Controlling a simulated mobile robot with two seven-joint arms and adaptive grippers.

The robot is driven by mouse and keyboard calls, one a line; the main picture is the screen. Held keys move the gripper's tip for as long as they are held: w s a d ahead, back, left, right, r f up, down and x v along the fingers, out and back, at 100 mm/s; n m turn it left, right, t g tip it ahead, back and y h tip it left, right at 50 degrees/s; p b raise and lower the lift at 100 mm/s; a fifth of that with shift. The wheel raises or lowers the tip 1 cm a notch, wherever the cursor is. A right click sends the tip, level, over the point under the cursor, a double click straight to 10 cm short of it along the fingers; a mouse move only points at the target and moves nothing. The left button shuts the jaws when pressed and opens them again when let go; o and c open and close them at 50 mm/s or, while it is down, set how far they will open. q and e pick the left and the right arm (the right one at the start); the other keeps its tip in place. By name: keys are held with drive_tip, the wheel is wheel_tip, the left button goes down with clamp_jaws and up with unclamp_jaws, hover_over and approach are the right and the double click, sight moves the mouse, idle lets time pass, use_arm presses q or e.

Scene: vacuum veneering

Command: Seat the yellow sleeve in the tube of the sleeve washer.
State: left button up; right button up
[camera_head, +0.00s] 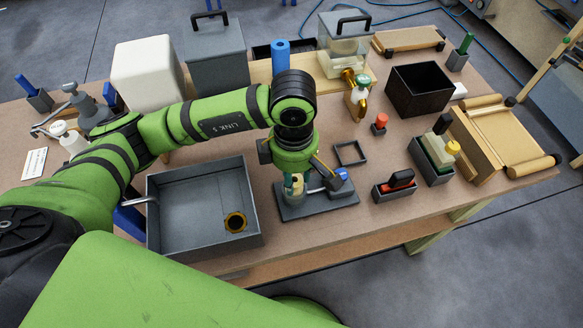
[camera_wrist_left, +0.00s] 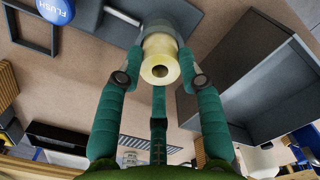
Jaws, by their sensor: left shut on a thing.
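The pale yellow sleeve (camera_wrist_left: 160,70) sits between the fingertips of my left gripper (camera_wrist_left: 161,62) in the left wrist view, its open end facing the camera. A grey round tube (camera_wrist_left: 181,40) surrounds or lies just behind its far end; how deep the sleeve sits in it I cannot tell. In the head view my left gripper (camera_head: 293,185) points down over the sleeve washer, a grey base plate (camera_head: 318,208) with a blue button (camera_head: 342,173). That button, marked FLUSH, also shows in the left wrist view (camera_wrist_left: 57,10). My right gripper is out of view.
A grey open tray (camera_head: 185,225) with a dark-and-gold ring (camera_head: 235,222) stands left of the washer. A square frame (camera_head: 350,153) lies behind it. A block with a red-and-black item (camera_head: 394,188) and a grey rack (camera_head: 430,165) stand to the right.

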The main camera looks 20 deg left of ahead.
use_arm(q)
drive_tip(key=shift+w, duration=0.1)
drive_tip(key=shift+d, duration=0.1)
drive_tip(key=o, duration=1.1)
drive_tip(key=shift+s, duration=0.2)
drive_tip(key=shift+w, duration=0.15)
drive_tip(key=shift+r, duration=0.2)
wheel_tip(320, 180, up, 12)
drive_tip(key=b, duration=0.2)
drive_tip(key=shift+b, duration=0.4)
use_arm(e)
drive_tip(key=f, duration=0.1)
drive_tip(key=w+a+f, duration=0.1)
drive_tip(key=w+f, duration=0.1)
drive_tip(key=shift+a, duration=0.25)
use_arm(q)
drive_tip(key=shift+f, duration=0.1)
